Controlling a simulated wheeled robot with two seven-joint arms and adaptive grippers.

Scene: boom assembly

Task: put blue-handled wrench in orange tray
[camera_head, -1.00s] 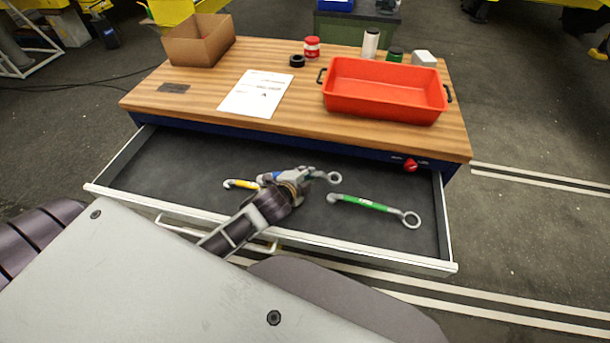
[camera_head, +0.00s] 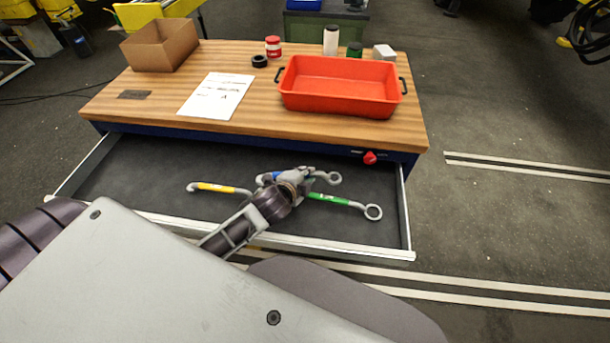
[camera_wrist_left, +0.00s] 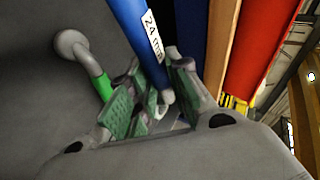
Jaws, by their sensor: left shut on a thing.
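The blue-handled wrench (camera_head: 267,178) is held across my left gripper (camera_head: 299,181). Its ring end sticks out to the right, and the gripper hides the middle. In the left wrist view its blue handle (camera_wrist_left: 139,28) with a "24 mm" label runs between the green-padded fingers of the gripper (camera_wrist_left: 153,104), which is shut on it. In the head view the gripper appears over the open drawer (camera_head: 150,170), covering the left end of the green-handled wrench (camera_head: 335,199). The empty orange tray (camera_head: 340,98) stands on the bench top, beyond the drawer. My right gripper is out of view.
The yellow-handled wrench (camera_head: 220,188) lies in the drawer, left of the gripper. The wooden bench top (camera_head: 150,105) also bears a cardboard box (camera_head: 160,50), paper (camera_head: 215,97), black ring (camera_head: 259,61), red can (camera_head: 273,47), white bottle (camera_head: 330,40) and white block (camera_head: 384,52).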

